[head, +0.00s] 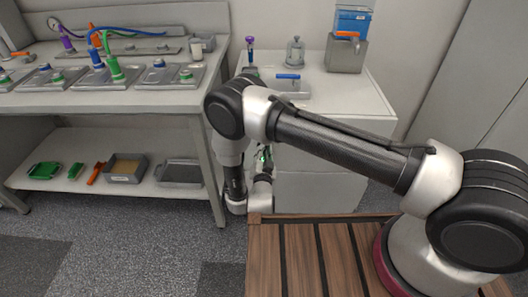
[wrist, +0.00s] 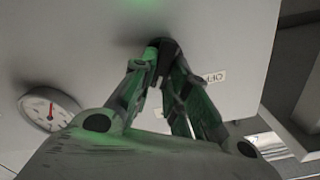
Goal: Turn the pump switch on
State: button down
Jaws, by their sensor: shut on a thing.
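The pump switch (wrist: 166,45) is a small dark knob on a light grey panel (wrist: 225,35) in the wrist view. My gripper (wrist: 160,62) has its fingertips closed together on it. A label reading OFF (wrist: 213,76) is just right of the fingertips. A green glow lies on the panel above the switch and on my fingers. The fingers hide much of the switch, so I cannot tell its exact setting. In the head view my gripper (head: 264,157) is low in front of the white cabinet (head: 335,165), partly hidden by my arm; the switch is hidden there.
A round gauge (wrist: 48,108) with a red needle is left of my gripper. A workbench (head: 120,98) with a lower shelf is at the left.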

jog(key=c, duration=1.4)
grip_release()
jog(key=shift+s, duration=0.1)
jog(key=s, duration=0.7)
jog(key=shift+s+a, duration=0.15)
jog(key=shift+s, duration=0.05)
